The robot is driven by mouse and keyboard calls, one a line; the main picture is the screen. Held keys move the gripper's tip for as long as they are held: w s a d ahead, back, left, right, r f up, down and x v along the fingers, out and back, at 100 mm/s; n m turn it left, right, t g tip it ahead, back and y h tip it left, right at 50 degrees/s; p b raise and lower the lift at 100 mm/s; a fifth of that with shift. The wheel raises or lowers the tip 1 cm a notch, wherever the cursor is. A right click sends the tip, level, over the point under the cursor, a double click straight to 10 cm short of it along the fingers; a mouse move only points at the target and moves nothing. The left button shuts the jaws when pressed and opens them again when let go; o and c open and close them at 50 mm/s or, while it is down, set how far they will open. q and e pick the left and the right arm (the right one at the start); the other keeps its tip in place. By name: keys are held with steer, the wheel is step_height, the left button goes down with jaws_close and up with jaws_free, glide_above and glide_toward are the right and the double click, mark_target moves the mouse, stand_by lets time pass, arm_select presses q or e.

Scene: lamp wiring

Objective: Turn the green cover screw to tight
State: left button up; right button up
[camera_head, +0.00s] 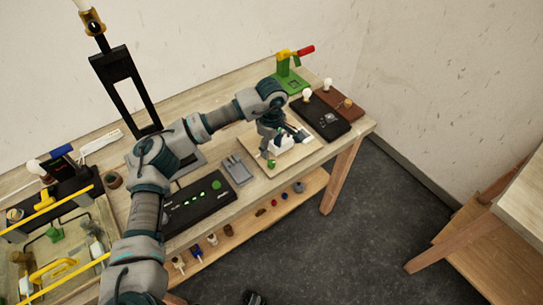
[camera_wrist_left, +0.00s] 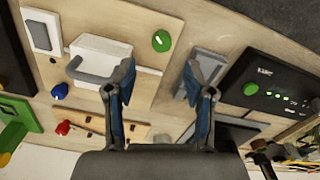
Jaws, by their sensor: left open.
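A small green knob that looks like the cover screw (camera_head: 271,163) is on the light wooden board (camera_head: 252,160). In the left wrist view the green knob (camera_wrist_left: 161,41) stands on the bare board, to the right of a white box with a grey handle (camera_wrist_left: 110,50). My left gripper (camera_head: 267,147) is over the board, close to the white box. In the wrist view its fingers (camera_wrist_left: 155,80) are spread apart with nothing between them. The green knob lies ahead of the fingertips, apart from both. Whether it is tight cannot be told.
A black control box with a green button (camera_head: 200,205) and a grey block (camera_head: 237,168) lie left of the board. A black bulb plate (camera_head: 326,118) and a green stand (camera_head: 290,80) are to the right and behind. A blue knob (camera_wrist_left: 60,91) is on the board.

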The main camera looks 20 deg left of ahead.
mark_target(272, 162)
arm_select(q)
step_height(272, 162, up, 5)
stand_by(0.7)
